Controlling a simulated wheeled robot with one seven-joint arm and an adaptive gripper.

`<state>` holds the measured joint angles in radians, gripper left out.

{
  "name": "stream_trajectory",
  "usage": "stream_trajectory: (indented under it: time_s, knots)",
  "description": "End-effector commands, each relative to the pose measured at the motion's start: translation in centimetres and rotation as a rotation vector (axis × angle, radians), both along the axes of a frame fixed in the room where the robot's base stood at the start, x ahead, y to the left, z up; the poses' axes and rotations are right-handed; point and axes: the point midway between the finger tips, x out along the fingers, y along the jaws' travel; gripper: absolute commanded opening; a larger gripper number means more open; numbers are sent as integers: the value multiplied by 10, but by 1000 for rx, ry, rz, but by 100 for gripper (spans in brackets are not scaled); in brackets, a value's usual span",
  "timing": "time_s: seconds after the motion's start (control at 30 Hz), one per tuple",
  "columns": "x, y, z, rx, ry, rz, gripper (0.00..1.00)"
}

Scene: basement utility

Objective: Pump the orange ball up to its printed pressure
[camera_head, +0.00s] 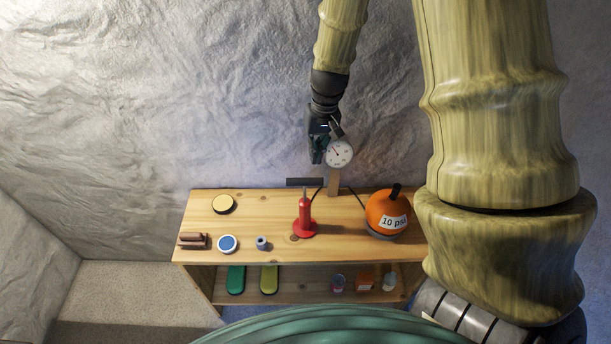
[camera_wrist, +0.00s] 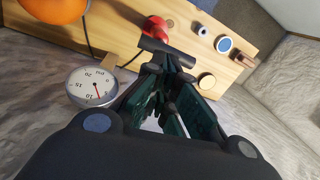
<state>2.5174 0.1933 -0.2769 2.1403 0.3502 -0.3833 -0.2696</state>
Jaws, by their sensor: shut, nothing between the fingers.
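The orange ball (camera_head: 379,216) sits at the right of the wooden bench top, with a "10 psi" label and a black piece in its top. The red pump (camera_head: 305,222) stands upright left of it, with a dark T-handle (camera_head: 304,182) on its rod. The round pressure gauge (camera_head: 339,153) stands on a wooden post behind. In the wrist view the gauge (camera_wrist: 92,86) shows a red needle, its exact reading too small to tell. My gripper (camera_head: 317,158) is shut and empty above the handle, beside the gauge. The handle (camera_wrist: 166,52) shows just beyond my fingertips (camera_wrist: 168,70).
On the bench top (camera_head: 265,205) are a yellow-topped disc (camera_head: 223,204), a blue-topped disc (camera_head: 228,243), a small grey cylinder (camera_head: 262,243) and brown blocks (camera_head: 193,240). A shelf below holds green and yellow items and small containers. A rough wall (camera_head: 130,110) stands behind.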

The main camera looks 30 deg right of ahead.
Motion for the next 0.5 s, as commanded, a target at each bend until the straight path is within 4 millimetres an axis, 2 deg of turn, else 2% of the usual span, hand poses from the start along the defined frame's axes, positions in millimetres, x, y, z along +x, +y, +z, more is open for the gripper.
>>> stream_trajectory:
  time_s: [0.5]
  knots:
    - [3, 8, 0, 18, 90, -807, 0]
